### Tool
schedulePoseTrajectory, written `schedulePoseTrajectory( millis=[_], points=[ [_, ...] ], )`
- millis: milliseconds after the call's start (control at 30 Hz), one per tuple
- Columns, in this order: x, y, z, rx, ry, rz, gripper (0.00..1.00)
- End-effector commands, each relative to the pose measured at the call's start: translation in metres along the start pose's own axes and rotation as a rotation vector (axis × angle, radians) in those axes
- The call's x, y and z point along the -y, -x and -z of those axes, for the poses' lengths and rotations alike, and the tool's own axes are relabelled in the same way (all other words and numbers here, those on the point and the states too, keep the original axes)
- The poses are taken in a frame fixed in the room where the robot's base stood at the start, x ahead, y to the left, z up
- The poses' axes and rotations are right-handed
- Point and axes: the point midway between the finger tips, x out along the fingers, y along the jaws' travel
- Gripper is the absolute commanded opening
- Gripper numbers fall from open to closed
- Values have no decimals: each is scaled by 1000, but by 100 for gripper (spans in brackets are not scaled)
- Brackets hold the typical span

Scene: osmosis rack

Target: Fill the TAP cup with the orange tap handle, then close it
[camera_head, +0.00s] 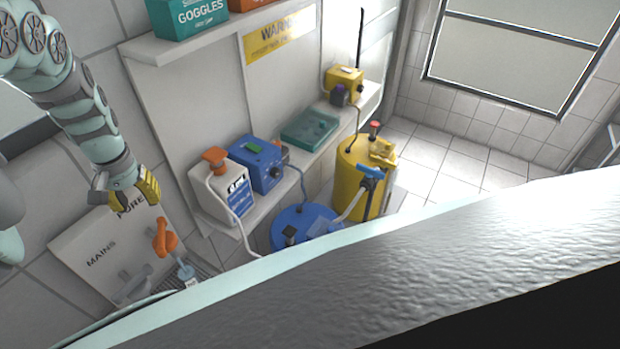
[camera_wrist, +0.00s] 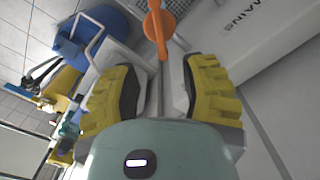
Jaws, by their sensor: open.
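The orange tap handle (camera_head: 164,238) is on the lower right of the white panel (camera_head: 90,232) marked MAINS and PURE. In the wrist view the orange handle (camera_wrist: 158,27) lies ahead of the fingertips, near the top edge. My gripper (camera_head: 130,193) is up and left of the handle in the head view, in front of the panel's upper edge. In the wrist view my gripper's yellow fingers (camera_wrist: 160,85) are spread, with nothing between them. A small light-blue piece with a white tag (camera_head: 189,280) is below the handle; I cannot tell whether it is the TAP cup.
A white jug with an orange cap (camera_head: 213,188) and a blue box (camera_head: 258,165) stand on a shelf to the right. Beyond are a blue drum (camera_head: 300,222) and a yellow drum (camera_head: 352,175). My body hides the bottom of the head view.

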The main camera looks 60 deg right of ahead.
Motion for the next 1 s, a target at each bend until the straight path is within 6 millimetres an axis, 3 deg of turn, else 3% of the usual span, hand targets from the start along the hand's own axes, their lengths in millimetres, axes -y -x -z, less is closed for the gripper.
schedulePoseTrajectory(
  millis=[667,1000],
  points=[
    [-4,-82,1,-1,-6,-1,44],
    [-4,-107,2,-5,-5,-3,44]
  ],
)
